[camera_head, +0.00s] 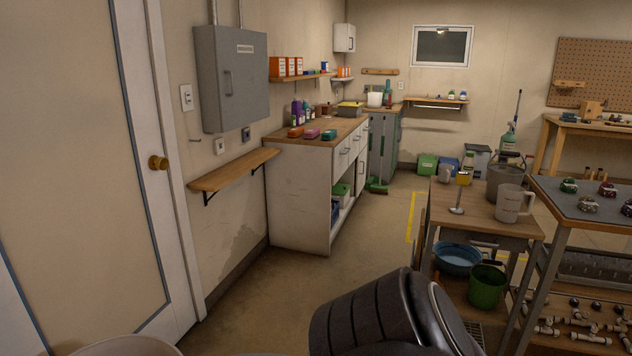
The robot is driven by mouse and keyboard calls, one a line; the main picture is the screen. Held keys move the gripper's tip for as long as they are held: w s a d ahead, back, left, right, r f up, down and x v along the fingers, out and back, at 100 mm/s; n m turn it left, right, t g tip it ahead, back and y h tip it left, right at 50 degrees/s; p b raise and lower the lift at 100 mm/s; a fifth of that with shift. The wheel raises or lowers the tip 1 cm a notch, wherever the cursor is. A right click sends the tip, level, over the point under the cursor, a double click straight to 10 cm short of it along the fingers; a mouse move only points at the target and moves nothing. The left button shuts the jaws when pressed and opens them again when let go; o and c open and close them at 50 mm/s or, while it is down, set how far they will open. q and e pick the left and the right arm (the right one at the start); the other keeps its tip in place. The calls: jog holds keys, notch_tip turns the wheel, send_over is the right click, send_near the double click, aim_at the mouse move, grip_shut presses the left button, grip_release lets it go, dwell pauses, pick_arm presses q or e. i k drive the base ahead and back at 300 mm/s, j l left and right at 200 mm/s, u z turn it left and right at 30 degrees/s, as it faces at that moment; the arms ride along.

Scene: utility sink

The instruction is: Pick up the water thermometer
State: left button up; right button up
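I cannot make out a water thermometer for certain. A small upright item with a yellow top (463,178), a thin stem and a round foot stands on the wooden cart (487,227) at the right; it may be the thermometer, but it is too small to tell. Neither of my grippers shows. A dark, ribbed part at the bottom centre looks like my own arm and hides some of the floor.
The cart also bears a clear measuring jug (511,203) and a grey bucket (503,182). A blue basin (457,259) and a green bucket (486,286) sit on its lower shelf. A grey-topped workbench (585,208) stands at the right. The middle floor is clear.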

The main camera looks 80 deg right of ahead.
aim_at(461, 178)
jog(key=z, duration=3.45)
jog(key=i+l, duration=0.2)
jog(key=i, duration=0.3)
jog(key=i+l, duration=0.2)
jog(key=i, duration=0.25)
jog(key=i+l+u, duration=0.1)
jog(key=i, duration=0.4)
jog(key=i+l, duration=0.3)
jog(key=i, duration=0.2)
